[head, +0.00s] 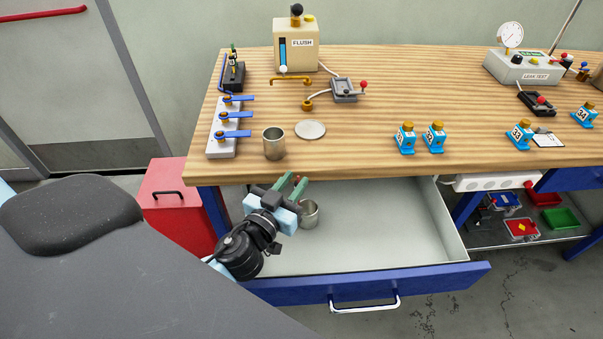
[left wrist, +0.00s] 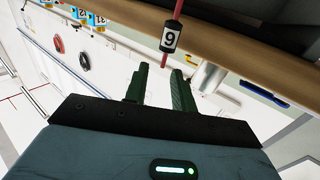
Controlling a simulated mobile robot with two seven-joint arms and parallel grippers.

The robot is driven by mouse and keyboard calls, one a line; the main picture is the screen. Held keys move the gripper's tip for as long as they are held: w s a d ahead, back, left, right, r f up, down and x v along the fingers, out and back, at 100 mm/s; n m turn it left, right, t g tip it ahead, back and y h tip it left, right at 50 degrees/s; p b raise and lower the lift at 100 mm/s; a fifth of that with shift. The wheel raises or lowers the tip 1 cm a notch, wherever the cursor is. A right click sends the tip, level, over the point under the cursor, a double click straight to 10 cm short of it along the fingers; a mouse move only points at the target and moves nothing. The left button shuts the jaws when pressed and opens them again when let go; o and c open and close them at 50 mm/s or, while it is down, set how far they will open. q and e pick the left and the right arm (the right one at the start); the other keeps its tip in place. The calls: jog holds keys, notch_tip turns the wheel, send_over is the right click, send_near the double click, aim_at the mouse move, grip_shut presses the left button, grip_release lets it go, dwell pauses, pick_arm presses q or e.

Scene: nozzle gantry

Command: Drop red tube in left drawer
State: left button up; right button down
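The left drawer (head: 375,293) is pulled open under the bench, with a pale interior and a blue front. My left gripper (head: 291,184) is over the drawer's left rear part, near the bench's front edge. In the left wrist view its green fingers (left wrist: 160,75) are apart. The red tube (left wrist: 165,60), with a black and white numbered label, shows by the fingertips with gaps on both sides. Its lower end is between the tips, and I see no contact or support. In the head view only a small red bit (head: 297,178) shows. My right gripper is not in view.
A metal cup (head: 309,213) stands inside the drawer beside my left gripper; another cup (head: 273,144) is on the bench (head: 360,150) above. A red cabinet (head: 170,205) stands left of the drawer. The drawer's middle and right are clear.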

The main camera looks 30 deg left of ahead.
pick_arm(q)
jog(key=s, duration=0.2)
jog(key=shift+s+r, duration=0.1)
jog(key=shift+s, duration=0.2)
dwell(0.3)
